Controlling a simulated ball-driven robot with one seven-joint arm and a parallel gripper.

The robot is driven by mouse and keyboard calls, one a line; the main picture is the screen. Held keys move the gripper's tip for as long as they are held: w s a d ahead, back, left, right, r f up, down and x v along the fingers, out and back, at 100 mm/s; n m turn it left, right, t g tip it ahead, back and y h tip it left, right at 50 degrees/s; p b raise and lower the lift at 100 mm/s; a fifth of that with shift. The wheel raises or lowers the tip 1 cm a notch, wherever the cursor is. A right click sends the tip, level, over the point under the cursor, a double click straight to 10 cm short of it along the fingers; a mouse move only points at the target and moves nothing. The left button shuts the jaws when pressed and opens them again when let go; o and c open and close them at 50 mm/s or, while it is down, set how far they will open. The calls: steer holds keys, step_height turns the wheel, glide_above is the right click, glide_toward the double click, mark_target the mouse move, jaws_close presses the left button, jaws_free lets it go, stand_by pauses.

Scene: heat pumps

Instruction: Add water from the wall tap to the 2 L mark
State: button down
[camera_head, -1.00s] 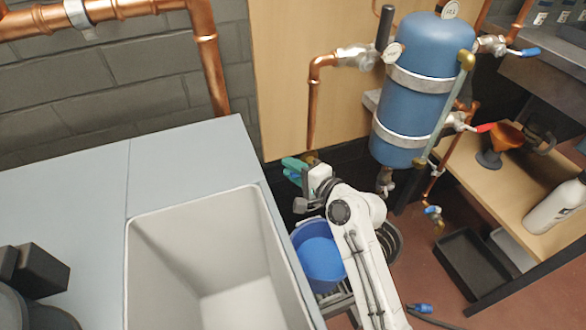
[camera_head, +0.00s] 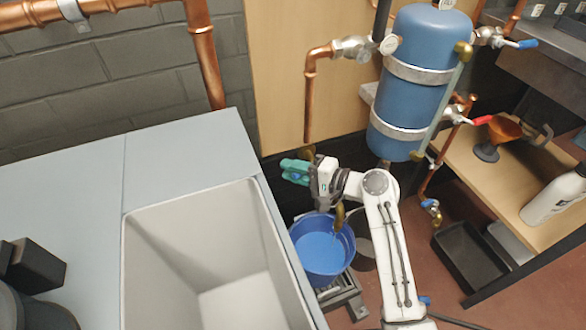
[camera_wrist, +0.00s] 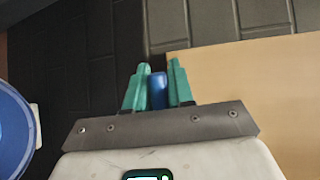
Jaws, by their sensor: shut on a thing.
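My gripper (camera_head: 288,170), with green fingers, is at the wall tap below the copper pipe's end. In the wrist view its fingers (camera_wrist: 159,68) stand on both sides of a blue tap lever (camera_wrist: 158,92) and are shut on it. A curved brass spout (camera_head: 340,217) shows below my wrist, above the blue bucket (camera_head: 300,262). The bucket's inside (camera_head: 318,250) looks lighter blue, like water; its level and any 2 L mark cannot be read. My arm hides the tap's body. The bucket's rim also shows in the wrist view (camera_wrist: 22,110).
The bucket stands on a metal grate stand (camera_head: 345,296) beside a grey sink (camera_head: 195,255). A blue tank (camera_head: 415,95) with pipes and valves is behind to the right. A wooden shelf (camera_head: 470,165) holds an orange funnel (camera_head: 505,128) and a white bottle (camera_head: 555,198). A black tray (camera_head: 468,262) is on the floor.

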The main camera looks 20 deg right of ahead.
steer(key=c, duration=1.1)
jaws_free()
steer(key=p+v, duration=0.3)
steer(key=v, duration=0.8)
steer(key=shift+f, duration=0.1)
steer(key=shift+a, duration=0.1)
